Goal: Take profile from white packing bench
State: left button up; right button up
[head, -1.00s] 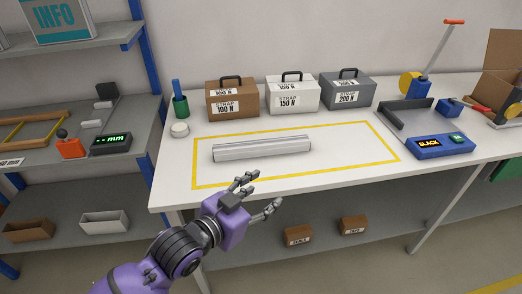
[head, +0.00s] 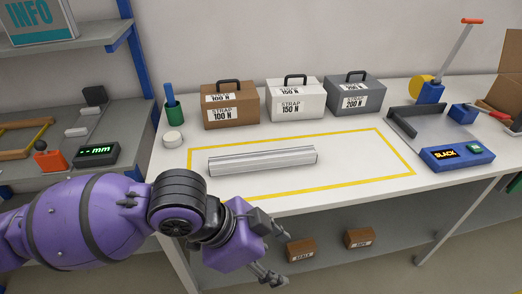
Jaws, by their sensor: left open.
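The profile (head: 262,161) is a long grey metal bar lying flat on the white packing bench (head: 350,190), inside a yellow outlined rectangle. Nothing covers it. My left gripper (head: 272,250) comes in from the lower left in the head view. It is open and empty, at the bench's front edge, nearer to me than the profile and apart from it. My right gripper does not show.
Strap boxes in brown (head: 231,108), white (head: 294,101) and grey (head: 355,97) stand behind the profile. A green cup (head: 173,112) stands at left. A blue device reading SLACK (head: 455,157) sits at right. Small brown boxes (head: 301,249) are on the lower shelf.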

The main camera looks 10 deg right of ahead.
aim_at(257, 161)
jog(key=i, duration=1.25)
